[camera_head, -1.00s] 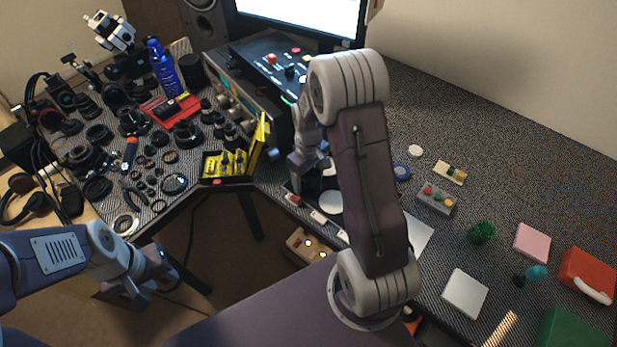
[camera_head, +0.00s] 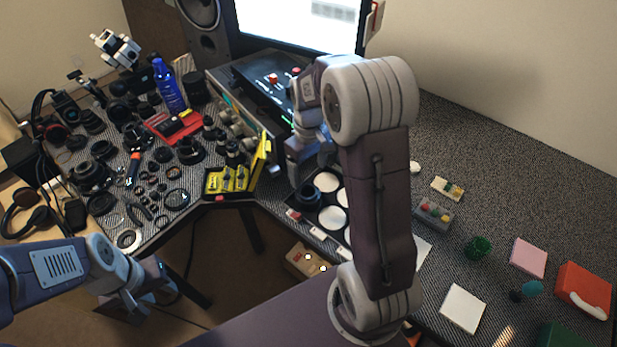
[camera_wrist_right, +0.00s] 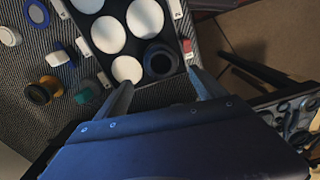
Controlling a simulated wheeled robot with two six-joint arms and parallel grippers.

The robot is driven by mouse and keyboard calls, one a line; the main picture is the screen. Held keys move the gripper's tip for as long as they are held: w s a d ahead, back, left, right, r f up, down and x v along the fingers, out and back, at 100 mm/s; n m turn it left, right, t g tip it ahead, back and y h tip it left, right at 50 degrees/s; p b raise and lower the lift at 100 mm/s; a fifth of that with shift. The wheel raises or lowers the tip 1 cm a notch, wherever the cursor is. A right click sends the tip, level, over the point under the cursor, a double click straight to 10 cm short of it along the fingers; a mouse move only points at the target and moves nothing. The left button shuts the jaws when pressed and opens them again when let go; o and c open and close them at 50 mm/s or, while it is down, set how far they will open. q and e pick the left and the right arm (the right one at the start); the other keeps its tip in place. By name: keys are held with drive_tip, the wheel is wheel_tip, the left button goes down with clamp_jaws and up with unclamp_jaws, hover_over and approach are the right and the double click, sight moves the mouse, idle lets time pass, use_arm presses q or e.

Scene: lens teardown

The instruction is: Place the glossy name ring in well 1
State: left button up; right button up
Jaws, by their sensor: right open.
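A dark ring (camera_head: 308,196), which I take to be the glossy name ring, sits over a corner well at the left end of the black tray (camera_head: 322,212). It also shows in the wrist view (camera_wrist_right: 159,60), where its dark centre faces up. The other visible wells show bare white discs. I cannot read the well number clearly. My right gripper (camera_head: 300,170) is above the ring, open and apart from it; its fingers (camera_wrist_right: 158,92) spread on either side in the wrist view. My left gripper (camera_head: 143,300) is low at the left, away from the tray; its jaws are unclear.
A yellow case (camera_head: 235,178) stands open left of the tray, and an instrument box (camera_head: 255,95) stands behind. Lens parts crowd the left desk. My right arm covers part of the tray.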

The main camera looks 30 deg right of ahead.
drive_tip(key=s+a+f+m+t, duration=0.1)
drive_tip(key=s+a+m, duration=0.1)
drive_tip(key=s+a, duration=0.3)
drive_tip(key=s+a+f+m, duration=0.1)
drive_tip(key=s+a+f, duration=0.15)
drive_tip(key=s, duration=0.55)
wheel_tip(320, 180, up, 6)
drive_tip(key=p, duration=0.5)
drive_tip(key=shift+w, duration=0.2)
